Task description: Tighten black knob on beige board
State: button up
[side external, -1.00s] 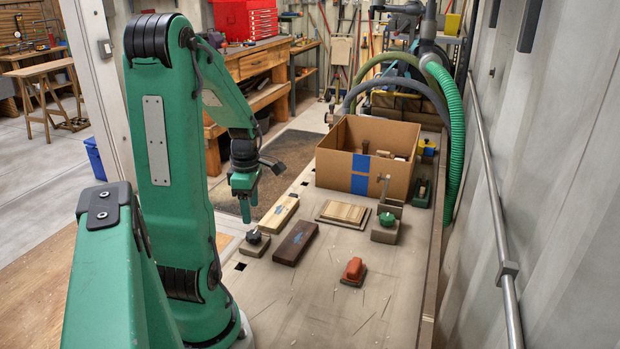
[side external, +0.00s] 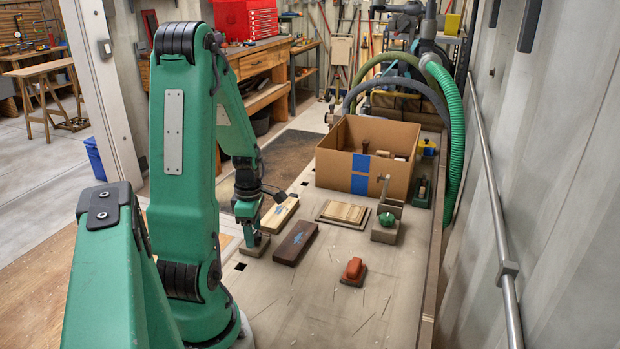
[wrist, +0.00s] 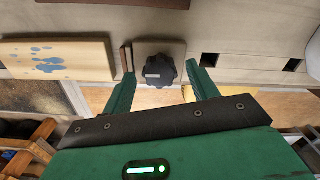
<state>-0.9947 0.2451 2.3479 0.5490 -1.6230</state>
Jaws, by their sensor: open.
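The black knob (wrist: 160,70) shows in the wrist view, on a small beige board (wrist: 177,48). The board also shows in the side view (side external: 261,246), where my gripper hides most of the knob. My gripper (side external: 251,238) points down over this board. In the wrist view my gripper (wrist: 162,76) is open, with one finger on each side of the knob. Gaps show between the fingers and the knob, and the fingers do not visibly touch it.
A pale plank with blue marks (side external: 279,213) and a dark brown block (side external: 296,243) lie close by. A green knob (side external: 387,219), an orange-red block (side external: 354,270), stacked slats (side external: 344,212) and a cardboard box (side external: 400,175) stand to the right. The front bench is mostly clear.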

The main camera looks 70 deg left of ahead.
jog(key=shift+f, duration=0.15)
jog(key=c, duration=1)
